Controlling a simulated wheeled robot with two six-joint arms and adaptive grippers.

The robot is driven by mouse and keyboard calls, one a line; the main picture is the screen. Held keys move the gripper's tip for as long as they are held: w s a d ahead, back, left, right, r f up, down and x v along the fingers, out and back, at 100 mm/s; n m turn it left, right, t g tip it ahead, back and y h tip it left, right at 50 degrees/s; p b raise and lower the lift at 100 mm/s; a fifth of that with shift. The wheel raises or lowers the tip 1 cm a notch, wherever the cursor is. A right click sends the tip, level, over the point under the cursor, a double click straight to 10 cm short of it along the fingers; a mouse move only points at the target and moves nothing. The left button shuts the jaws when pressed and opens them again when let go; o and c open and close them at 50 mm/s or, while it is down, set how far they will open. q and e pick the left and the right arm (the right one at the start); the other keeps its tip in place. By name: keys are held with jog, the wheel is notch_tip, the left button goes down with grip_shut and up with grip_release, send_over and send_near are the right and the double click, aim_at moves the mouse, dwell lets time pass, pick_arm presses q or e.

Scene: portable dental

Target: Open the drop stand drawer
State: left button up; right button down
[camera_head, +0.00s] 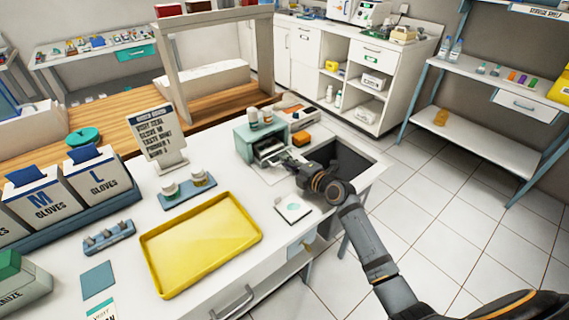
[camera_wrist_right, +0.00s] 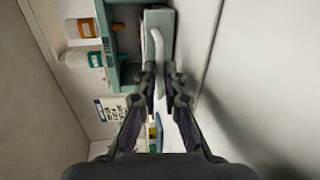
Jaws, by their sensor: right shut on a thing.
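The teal drop stand (camera_head: 250,143) stands on the white counter with small bottles (camera_head: 259,117) on top. Its drawer front (camera_wrist_right: 152,20) shows in the right wrist view with a pale handle (camera_wrist_right: 158,48) on it. My right gripper (camera_head: 286,163) is at the front of the stand. In the right wrist view my right gripper (camera_wrist_right: 161,82) has its fingertips closed together on the handle. The head view shows dark space around the drawer, but the arm hides part of it and I cannot tell how far out it is. My left gripper is not in view.
A dark sink-like recess (camera_head: 345,158) lies right of my right gripper. A white pad (camera_head: 293,208) lies near the counter's front edge. A yellow tray (camera_head: 200,240) and a bottle holder (camera_head: 187,192) are to the left.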

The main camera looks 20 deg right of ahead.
jog(key=v, duration=0.2)
jog(key=f+v, duration=0.1)
jog(key=v, duration=0.2)
jog(key=shift+s, duration=0.1)
jog(key=shift+s+d+b, duration=0.1)
jog(key=shift+s+b, duration=0.2)
jog(key=shift+f, duration=0.1)
jog(key=shift+s, duration=0.1)
jog(key=c, duration=1.8)
grip_release()
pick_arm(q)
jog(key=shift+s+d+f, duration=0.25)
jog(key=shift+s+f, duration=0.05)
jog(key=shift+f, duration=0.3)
pick_arm(e)
jog(key=shift+o, duration=0.4)
